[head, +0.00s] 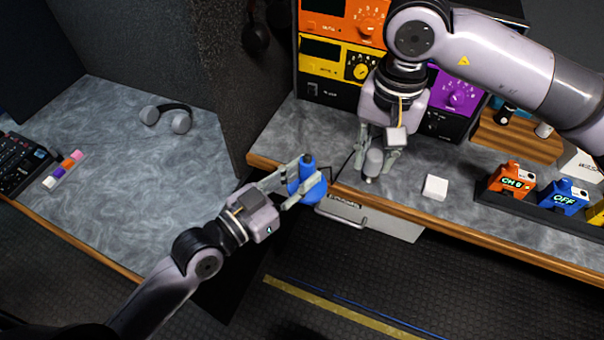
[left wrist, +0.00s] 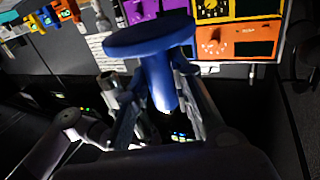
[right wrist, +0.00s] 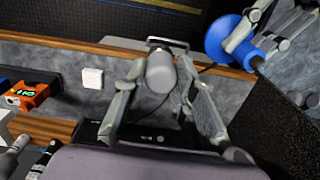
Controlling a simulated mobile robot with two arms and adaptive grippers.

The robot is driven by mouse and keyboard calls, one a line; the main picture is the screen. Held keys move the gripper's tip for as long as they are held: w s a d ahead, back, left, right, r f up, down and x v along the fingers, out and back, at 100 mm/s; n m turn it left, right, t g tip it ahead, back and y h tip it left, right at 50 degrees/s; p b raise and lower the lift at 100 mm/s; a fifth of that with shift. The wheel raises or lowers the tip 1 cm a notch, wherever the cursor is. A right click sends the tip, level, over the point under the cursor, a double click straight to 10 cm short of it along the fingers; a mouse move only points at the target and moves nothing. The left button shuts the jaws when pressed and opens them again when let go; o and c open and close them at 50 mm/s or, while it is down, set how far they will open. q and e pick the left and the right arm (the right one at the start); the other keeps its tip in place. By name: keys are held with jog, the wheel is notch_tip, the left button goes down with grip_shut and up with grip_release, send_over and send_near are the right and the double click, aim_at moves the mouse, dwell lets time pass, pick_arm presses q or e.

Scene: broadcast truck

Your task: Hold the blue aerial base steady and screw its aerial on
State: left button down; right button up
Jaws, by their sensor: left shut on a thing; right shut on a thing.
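The blue aerial base (head: 317,191), a round disc with a stem, is in my left gripper (head: 305,177), held just off the counter's front edge. The stem, dark at its top, lies between the fingers. In the left wrist view the base (left wrist: 150,37) shows its disc and tapering stem. My right gripper (head: 374,165) is shut on a grey rounded cylinder (head: 373,160), seemingly the aerial, above the counter to the right of the base. The cylinder (right wrist: 160,72) shows between the fingers in the right wrist view, where the base (right wrist: 222,40) is apart from it.
A white block (head: 435,187) lies on the counter (head: 330,124). A rack with an orange pack (head: 510,178) and a blue pack (head: 563,196) is at right. Equipment units (head: 335,60) stand behind. Headphones (head: 167,117) lie on the left desk. A handled drawer (head: 370,220) is below.

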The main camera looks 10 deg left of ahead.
aim_at(309, 156)
jog(key=a+r+m, duration=0.3)
jog(key=a+r, duration=0.6)
jog(key=a, duration=0.2)
jog(key=shift+w+r+m, duration=0.2)
jog(key=shift+r+m, duration=0.05)
jog(key=shift+m, duration=0.05)
jog(key=shift+f, duration=0.1)
jog(key=shift+f, duration=1.95)
jog(key=shift+f, duration=0.85)
jog(key=shift+f, duration=0.55)
